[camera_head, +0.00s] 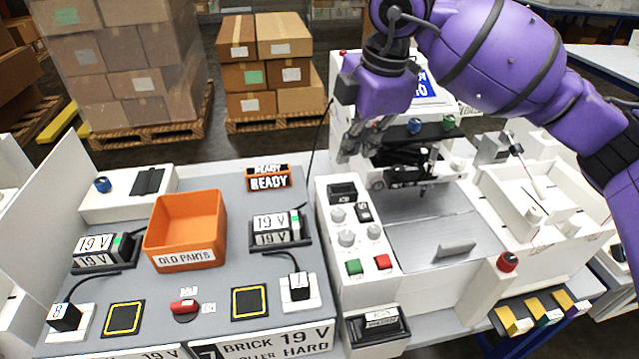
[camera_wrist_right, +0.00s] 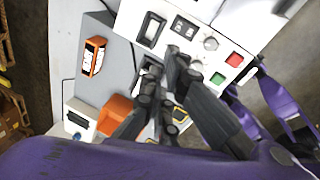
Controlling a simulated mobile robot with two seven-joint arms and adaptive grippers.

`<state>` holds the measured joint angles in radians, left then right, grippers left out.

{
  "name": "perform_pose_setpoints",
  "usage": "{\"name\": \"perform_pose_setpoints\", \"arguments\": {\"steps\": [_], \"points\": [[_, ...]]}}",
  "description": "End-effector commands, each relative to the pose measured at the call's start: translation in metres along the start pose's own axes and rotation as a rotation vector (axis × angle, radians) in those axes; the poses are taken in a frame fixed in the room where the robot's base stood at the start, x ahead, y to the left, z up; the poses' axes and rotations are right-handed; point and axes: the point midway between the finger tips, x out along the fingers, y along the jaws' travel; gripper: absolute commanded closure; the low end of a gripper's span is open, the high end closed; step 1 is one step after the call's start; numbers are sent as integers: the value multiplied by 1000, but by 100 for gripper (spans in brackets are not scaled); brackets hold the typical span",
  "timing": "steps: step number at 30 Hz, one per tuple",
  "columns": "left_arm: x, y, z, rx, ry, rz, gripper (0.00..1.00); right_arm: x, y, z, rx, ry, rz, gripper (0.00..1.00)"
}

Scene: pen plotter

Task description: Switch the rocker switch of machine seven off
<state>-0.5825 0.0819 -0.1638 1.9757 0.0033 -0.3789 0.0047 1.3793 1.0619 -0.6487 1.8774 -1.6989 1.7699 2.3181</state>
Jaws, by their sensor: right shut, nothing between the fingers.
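The white control panel (camera_head: 325,235) of the machine stands right of centre. At its far end is a dark rocker-like part in a black frame (camera_head: 342,192), also in the right wrist view (camera_wrist_right: 152,30). Beside it is a smaller black part with two light marks (camera_head: 363,212), also in the wrist view (camera_wrist_right: 185,27). I cannot tell the rocker's on/off position. A plate at the front edge reads 7 (camera_head: 208,352). My right gripper (camera_head: 349,155) is shut and empty, above the panel's far end; its fingers (camera_wrist_right: 172,57) reach over the panel. My left gripper is not in view.
The panel also has knobs (camera_head: 346,237), a green button (camera_head: 354,267) and a red button (camera_head: 383,262). Right of it is a grey metal bed (camera_head: 430,235). An orange bin (camera_head: 186,225) and black 19 V units (camera_head: 280,228) stand on the left.

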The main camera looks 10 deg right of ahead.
Motion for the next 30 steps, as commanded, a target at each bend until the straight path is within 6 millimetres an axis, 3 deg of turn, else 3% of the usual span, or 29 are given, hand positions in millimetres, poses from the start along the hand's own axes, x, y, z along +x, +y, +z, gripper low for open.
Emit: {"name": "perform_pose_setpoints", "arguments": {"steps": [3,11,16,24,30], "points": [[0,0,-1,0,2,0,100,-3,-11,22,166,-97,-37,100],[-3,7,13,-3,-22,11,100,11,-16,25,247,-108,-51,100],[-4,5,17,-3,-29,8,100,43,-18,28,244,-106,-53,100],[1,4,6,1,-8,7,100,99,-22,33,243,-105,-52,100],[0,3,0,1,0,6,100,126,-22,36,244,-105,-48,100]]}}
